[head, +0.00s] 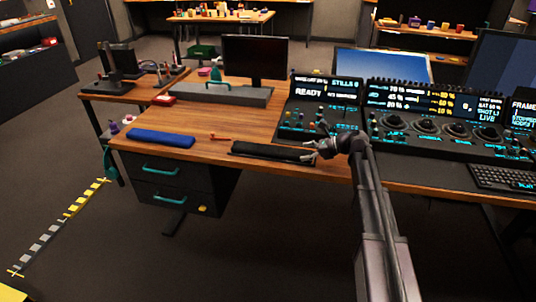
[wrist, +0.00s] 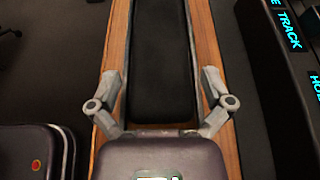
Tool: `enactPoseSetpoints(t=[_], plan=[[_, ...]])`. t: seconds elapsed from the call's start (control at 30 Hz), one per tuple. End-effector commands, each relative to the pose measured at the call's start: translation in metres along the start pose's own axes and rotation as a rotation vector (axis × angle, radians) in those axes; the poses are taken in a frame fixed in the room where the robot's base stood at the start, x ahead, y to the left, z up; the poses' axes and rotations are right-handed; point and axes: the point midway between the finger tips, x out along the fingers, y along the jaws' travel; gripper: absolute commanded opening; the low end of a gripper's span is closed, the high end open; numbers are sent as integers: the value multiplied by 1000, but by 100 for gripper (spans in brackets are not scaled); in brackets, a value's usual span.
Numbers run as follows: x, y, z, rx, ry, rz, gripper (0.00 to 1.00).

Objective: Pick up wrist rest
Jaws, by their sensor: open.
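A long black padded bar, which looks like the wrist rest (head: 268,152), lies flat along the front edge of the wooden desk (head: 205,117). In the wrist view the black wrist rest (wrist: 161,60) runs lengthwise between my fingers. My gripper (head: 312,152) is at the right end of the wrist rest in the head view. In the wrist view my gripper (wrist: 160,80) is open, with one finger on each side of the bar. I cannot tell whether the fingers touch it.
A blue pad (head: 162,138) lies at the desk's left front, with a small red-orange item (head: 220,138) nearby. The trackball panel (head: 425,127) and a lit console (head: 323,90) stand to the right. A monitor (head: 256,58) is behind. Teal-handled drawers (head: 161,168) are below left.

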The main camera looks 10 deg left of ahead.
Motion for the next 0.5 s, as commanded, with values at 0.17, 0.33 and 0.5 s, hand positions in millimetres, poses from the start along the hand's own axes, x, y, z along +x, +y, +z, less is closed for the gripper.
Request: enactPoseSetpoints(t=[0.17, 0.33, 0.5], plan=[[16, 0, -1, 1, 0, 0, 100], [19, 0, 0, 1, 0, -1, 100], [18, 0, 0, 1, 0, -1, 100]])
